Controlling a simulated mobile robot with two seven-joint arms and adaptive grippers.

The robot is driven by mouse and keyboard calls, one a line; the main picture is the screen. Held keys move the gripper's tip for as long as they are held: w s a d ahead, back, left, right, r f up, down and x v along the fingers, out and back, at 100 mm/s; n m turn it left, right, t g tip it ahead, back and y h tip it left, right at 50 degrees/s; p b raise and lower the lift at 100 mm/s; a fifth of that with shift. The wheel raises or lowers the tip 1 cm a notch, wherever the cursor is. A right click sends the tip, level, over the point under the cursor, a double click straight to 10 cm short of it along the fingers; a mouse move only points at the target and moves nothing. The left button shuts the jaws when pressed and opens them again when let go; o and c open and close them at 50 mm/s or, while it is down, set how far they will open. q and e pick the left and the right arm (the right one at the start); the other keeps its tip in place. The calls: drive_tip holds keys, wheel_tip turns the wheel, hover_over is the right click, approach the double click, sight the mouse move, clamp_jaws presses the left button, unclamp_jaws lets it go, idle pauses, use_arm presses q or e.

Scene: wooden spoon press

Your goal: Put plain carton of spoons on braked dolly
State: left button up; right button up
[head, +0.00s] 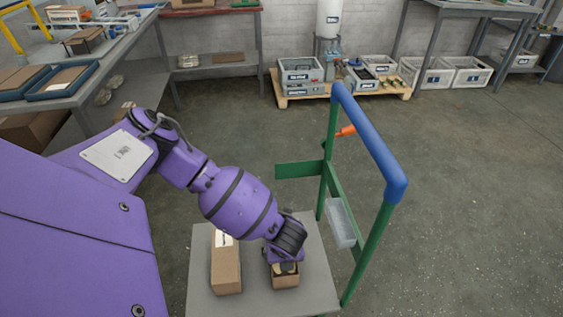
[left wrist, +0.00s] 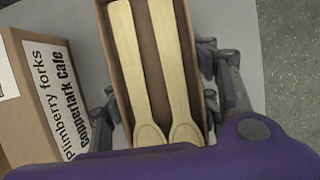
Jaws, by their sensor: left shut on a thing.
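The plain carton (head: 286,281) is a small open brown box over the right part of the dolly's grey deck (head: 315,262). In the left wrist view the carton (left wrist: 112,62) holds two pale wooden spoons (left wrist: 160,70), bowls toward my wrist. My left gripper (head: 285,267) points down and is shut on the carton, with a finger on each long side. Whether the carton's base touches the deck is hard to tell. The dolly has a green frame and a blue handle (head: 372,142). Its wheels and brake are hidden. My right gripper is not in view.
A taller labelled carton (head: 226,266), printed "Plimberry forks Copperlark Cafe" in the left wrist view (left wrist: 50,95), stands left of the held one with a gap. A clear plastic holder (head: 341,222) hangs on the frame. A pallet with bins (head: 300,72) stands behind; floor right is clear.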

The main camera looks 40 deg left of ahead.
use_arm(q)
drive_tip(key=o, duration=1.4)
drive_tip(key=shift+r, duration=0.25)
drive_tip(key=p+v, duration=0.4)
drive_tip(key=v, duration=0.6)
drive_tip(key=shift+s+d+r, duration=0.1)
drive_tip(key=shift+r, duration=0.25)
drive_tip(key=shift+s+d+r, duration=0.1)
drive_tip(key=shift+d+r, duration=0.05)
drive_tip(key=shift+r, duration=0.25)
drive_tip(key=shift+d, duration=0.1)
